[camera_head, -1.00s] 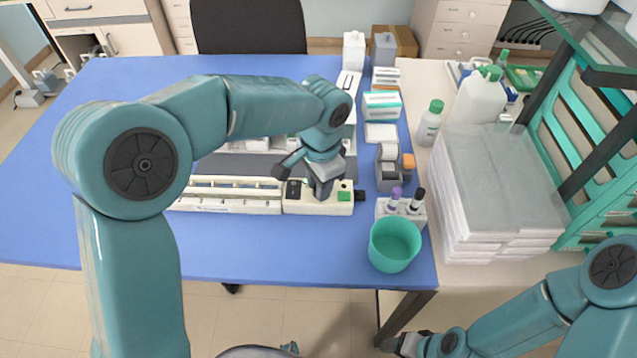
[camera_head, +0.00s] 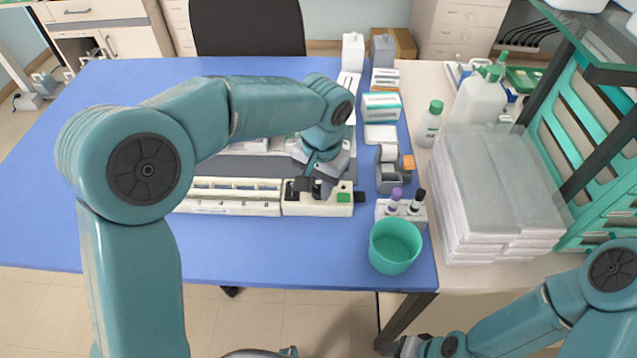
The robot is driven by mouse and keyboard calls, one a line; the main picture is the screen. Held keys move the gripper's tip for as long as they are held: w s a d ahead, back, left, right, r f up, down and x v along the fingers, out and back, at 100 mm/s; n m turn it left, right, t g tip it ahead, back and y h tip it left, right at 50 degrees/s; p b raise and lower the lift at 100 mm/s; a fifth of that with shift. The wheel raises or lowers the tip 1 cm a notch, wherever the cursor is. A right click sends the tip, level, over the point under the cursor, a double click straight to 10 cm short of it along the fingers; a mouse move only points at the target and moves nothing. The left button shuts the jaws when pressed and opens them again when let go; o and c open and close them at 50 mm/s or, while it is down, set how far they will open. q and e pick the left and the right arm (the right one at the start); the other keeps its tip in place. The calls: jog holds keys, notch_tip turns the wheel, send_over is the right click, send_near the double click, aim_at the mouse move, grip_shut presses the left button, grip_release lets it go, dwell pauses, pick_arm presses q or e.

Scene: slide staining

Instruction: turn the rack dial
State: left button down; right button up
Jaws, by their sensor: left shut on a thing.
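The white staining rack (camera_head: 232,207) lies along the middle of the blue table, with a row of slots on its left part. Its control end (camera_head: 338,207) on the right has a green button (camera_head: 344,197) and a black knob at the far right side (camera_head: 361,197). My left gripper (camera_head: 317,188) points down over the control end and is shut on the dial, which the fingers mostly hide. My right gripper (camera_head: 400,346) is low at the bottom edge, away from the rack, partly cut off; its jaws are unclear.
A green cup (camera_head: 394,247) stands at the table's right front corner, by a holder with two markers (camera_head: 404,203). A tape dispenser (camera_head: 390,172) and boxes (camera_head: 381,107) stand behind. Stacked packs (camera_head: 500,190) fill the right side. The table's left is clear.

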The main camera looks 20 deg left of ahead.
pick_arm(q)
jog(key=shift+w+r, duration=0.15)
jog(key=shift+r, duration=0.05)
jog(key=c, duration=0.9)
grip_release()
jog(key=shift+o, duration=0.2)
jog(key=shift+f, duration=0.1)
notch_tip(320, 180, up, 16)
jog(key=p, duration=0.1)
jog(key=shift+s+d+r+p, duration=0.2)
jog(key=shift+d+p, duration=0.15)
jog(key=shift+p, duration=0.05)
jog(key=shift+s, duration=0.1)
